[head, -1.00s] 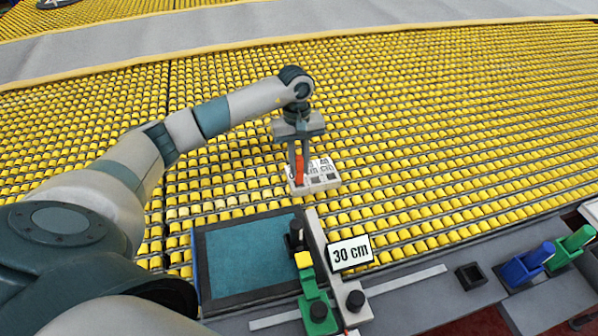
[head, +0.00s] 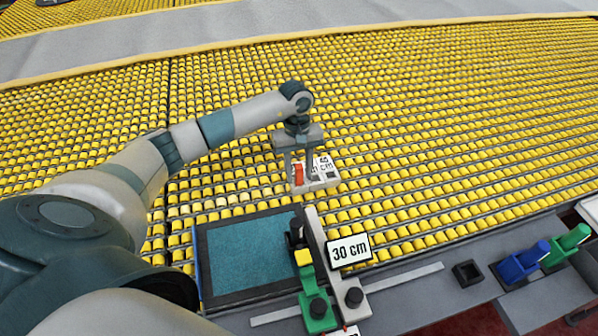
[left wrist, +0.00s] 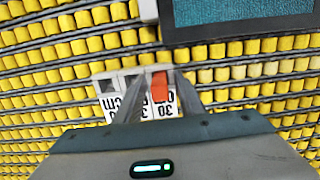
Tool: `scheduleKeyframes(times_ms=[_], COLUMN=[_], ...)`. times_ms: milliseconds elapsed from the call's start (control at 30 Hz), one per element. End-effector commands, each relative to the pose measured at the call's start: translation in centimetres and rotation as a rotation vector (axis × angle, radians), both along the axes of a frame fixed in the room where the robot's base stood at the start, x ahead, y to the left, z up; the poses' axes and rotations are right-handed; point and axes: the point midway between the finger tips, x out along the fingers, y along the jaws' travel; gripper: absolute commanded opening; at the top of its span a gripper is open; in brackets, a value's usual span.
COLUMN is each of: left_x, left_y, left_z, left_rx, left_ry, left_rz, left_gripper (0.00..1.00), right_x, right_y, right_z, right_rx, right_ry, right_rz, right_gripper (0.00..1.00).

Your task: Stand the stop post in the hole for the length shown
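The orange stop post (head: 298,174) stands upright in the light grey block (head: 326,184) on the yellow roller bed. In the left wrist view the post (left wrist: 160,86) is in the block's row of holes, at the label reading 30 (left wrist: 163,109), which appears upside down. Other holes to its left look empty; a finger partly covers their labels. A sign (head: 349,252) reads "30 cm". My left gripper (head: 299,166) is above the block, its fingers apart on either side of the post with gaps. My right gripper is out of view.
Blue (head: 525,262) and green (head: 567,246) handled tools and a small black box (head: 467,275) are at right.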

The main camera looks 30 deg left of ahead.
Motion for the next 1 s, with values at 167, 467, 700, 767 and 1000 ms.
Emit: scheduleKeyframes(times_ms=[167, 467, 700, 767, 1000], left_x=[0.0, 0.2, 0.5, 0.6, 0.9], left_y=[0.0, 0.1, 0.5, 0.6, 1.0], left_z=[0.0, 1.2, 4.8, 5.9, 9.9], left_rx=[0.0, 0.0, 0.001, 0.0, 0.0], left_ry=[0.0, -0.004, -0.005, -0.006, -0.004], left_rz=[0.0, 0.0, -0.001, -0.001, 0.0], left_gripper=[0.36, 0.36, 0.36, 0.36, 0.36], right_x=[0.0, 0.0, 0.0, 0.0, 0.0], right_y=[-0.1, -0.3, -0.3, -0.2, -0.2], right_z=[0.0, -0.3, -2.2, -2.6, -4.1], right_rx=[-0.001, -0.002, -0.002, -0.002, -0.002], right_ry=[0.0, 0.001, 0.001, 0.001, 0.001], right_rz=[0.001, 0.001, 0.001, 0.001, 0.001], right_gripper=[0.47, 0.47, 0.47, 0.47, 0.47])
